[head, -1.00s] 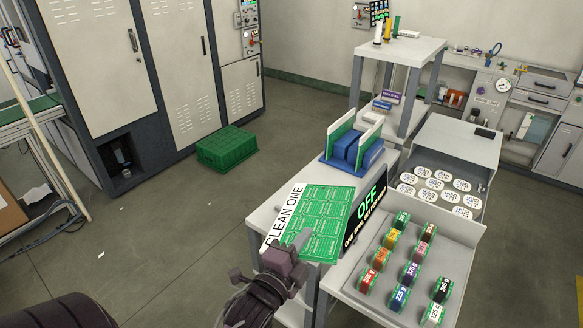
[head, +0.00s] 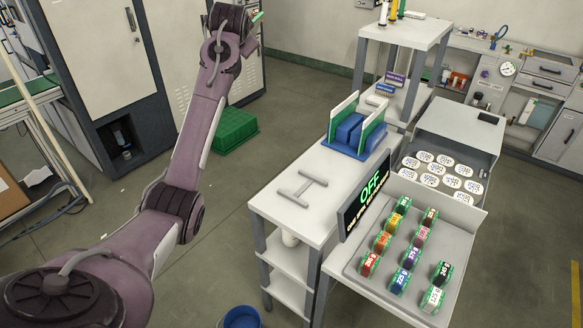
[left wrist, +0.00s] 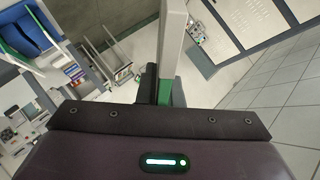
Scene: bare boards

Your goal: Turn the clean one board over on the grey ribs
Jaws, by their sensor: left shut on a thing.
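My left arm is raised on the left of the head view. Its gripper (head: 254,20) is high, above and to the left of the table. It is shut on the clean one board, of which only a small green sliver (head: 259,15) shows at the upper edge. In the left wrist view, green board (left wrist: 166,91) shows between the dark fingers, nearly edge-on; its label cannot be read. My right gripper is out of view.
A blue rack (head: 357,158) with upright boards stands at the table's back. A black OFF sign (head: 366,195) lines its right edge. A tray of coloured labelled blocks (head: 352,262) is on the right. A green crate (head: 235,128) stands on the floor behind my arm.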

